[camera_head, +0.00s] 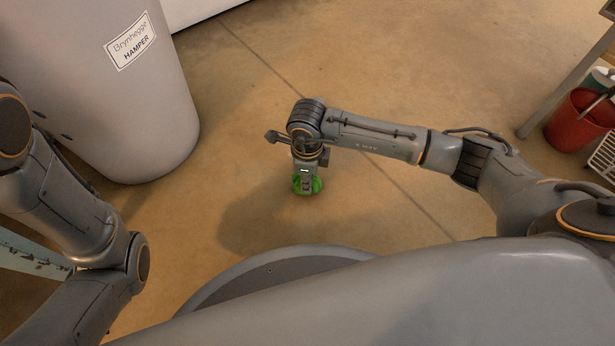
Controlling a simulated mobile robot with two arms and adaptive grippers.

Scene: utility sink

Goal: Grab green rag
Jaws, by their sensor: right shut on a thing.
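The green rag (317,186) shows as a small bright green patch around the end of my right gripper, over the tan floor. My right gripper (305,187) points down and is shut on the rag. The wrist hides the middle of the rag and most of the fingers. I cannot tell whether the rag still touches the floor. My left arm comes in at the left edge, but its gripper is out of the picture.
A large grey hamper (155,100) with a white label stands at the upper left. A red bucket (578,122) stands at the right beside a grey table leg (565,82) and a white slatted crate (604,158). The floor (400,60) between them is clear.

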